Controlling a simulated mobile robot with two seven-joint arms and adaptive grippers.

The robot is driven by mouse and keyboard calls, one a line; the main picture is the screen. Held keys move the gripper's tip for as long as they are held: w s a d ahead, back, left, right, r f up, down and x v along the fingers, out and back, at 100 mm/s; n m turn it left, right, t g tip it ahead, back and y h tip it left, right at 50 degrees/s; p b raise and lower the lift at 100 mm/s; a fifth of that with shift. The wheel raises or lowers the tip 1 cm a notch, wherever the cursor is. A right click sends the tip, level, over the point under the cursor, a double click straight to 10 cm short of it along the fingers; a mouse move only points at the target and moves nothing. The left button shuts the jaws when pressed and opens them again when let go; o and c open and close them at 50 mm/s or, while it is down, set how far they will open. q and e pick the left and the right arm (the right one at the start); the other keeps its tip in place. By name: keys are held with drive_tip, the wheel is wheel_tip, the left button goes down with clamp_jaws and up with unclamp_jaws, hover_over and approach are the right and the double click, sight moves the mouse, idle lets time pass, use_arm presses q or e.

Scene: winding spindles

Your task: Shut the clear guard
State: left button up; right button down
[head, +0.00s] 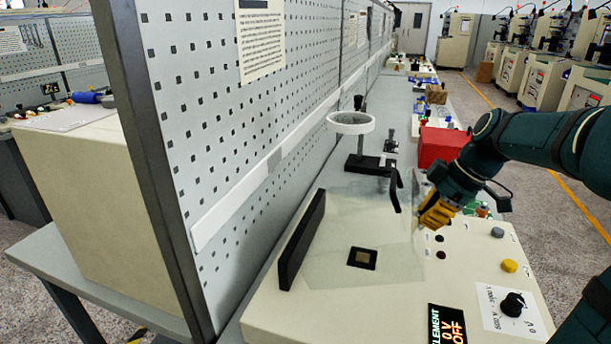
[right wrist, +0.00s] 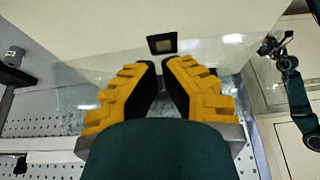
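The clear guard (head: 350,225) is a see-through sheet, hard to make out, over the cream machine's top beside an upright black bar (head: 301,240). It also shows in the right wrist view as a faint pane (right wrist: 95,72). My right gripper (head: 428,222) is at the sheet's right side in the head view. In the right wrist view its yellow fingers (right wrist: 160,65) are partly apart with a narrow gap; I cannot tell whether they touch the guard. My left gripper (right wrist: 272,46) is small and far off in the right wrist view; its fingers are unclear.
The cream top carries a dark square (head: 362,258), a yellow button (head: 509,266), a black knob (head: 513,304) and a display reading OFF (head: 447,324). A ring stand (head: 351,124) and a red box (head: 440,147) stand behind. A pegboard (head: 215,110) rises on the left.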

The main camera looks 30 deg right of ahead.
drive_tip(key=shift+w+a+f, duration=0.1)
drive_tip(key=shift+w+a, duration=0.15)
drive_tip(key=shift+s+d+f, duration=0.15)
drive_tip(key=shift+f, duration=1.4)
drive_tip(key=shift+f, duration=0.1)
drive_tip(key=shift+f, duration=1.55)
